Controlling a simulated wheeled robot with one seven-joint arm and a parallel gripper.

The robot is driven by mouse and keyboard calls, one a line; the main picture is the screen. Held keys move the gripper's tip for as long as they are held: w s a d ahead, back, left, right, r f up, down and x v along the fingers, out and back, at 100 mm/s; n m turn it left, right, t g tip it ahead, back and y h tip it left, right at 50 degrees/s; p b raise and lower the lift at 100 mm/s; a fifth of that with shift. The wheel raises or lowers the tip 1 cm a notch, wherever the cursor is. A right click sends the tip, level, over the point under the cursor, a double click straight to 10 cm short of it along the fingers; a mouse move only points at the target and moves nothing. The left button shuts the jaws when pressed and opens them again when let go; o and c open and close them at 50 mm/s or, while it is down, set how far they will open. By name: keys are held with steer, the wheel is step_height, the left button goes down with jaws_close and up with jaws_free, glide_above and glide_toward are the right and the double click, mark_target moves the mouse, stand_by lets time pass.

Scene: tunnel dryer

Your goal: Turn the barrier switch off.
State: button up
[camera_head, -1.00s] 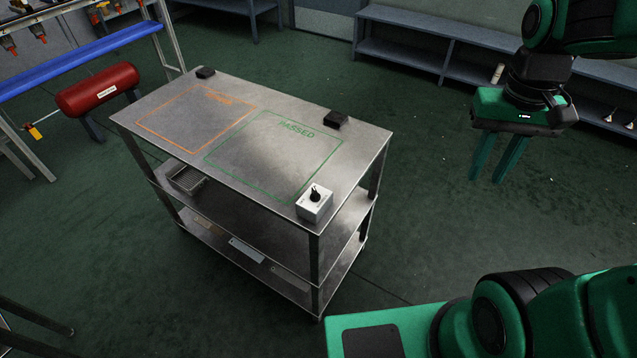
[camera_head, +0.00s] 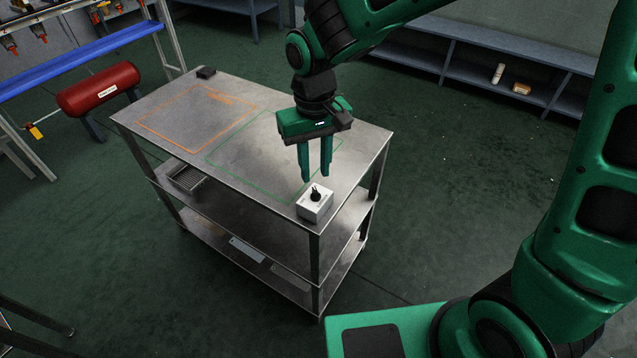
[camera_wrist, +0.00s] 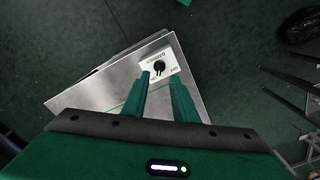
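The barrier switch is a white box (camera_head: 313,206) with a black rotary knob (camera_head: 315,194) on top. It sits at the near right corner of the metal table's top (camera_head: 262,172). In the wrist view the switch box (camera_wrist: 170,58) lies just beyond my fingertips, with its black knob (camera_wrist: 159,67) close to the gap between them. The lettering on it is too small to read surely. My gripper (camera_head: 316,179) points down above the table, over and slightly behind the switch. Its two green fingers are apart and empty, and they also show in the wrist view (camera_wrist: 161,82).
The table carries orange and green marked areas and a small black block (camera_head: 206,73) at its far left corner. Low grey shelves (camera_head: 470,72) run along the back.

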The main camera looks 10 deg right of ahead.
mark_target(316, 191)
step_height(316, 191, down, 6)
steer(key=shift+f, duration=0.1)
stand_by(0.4)
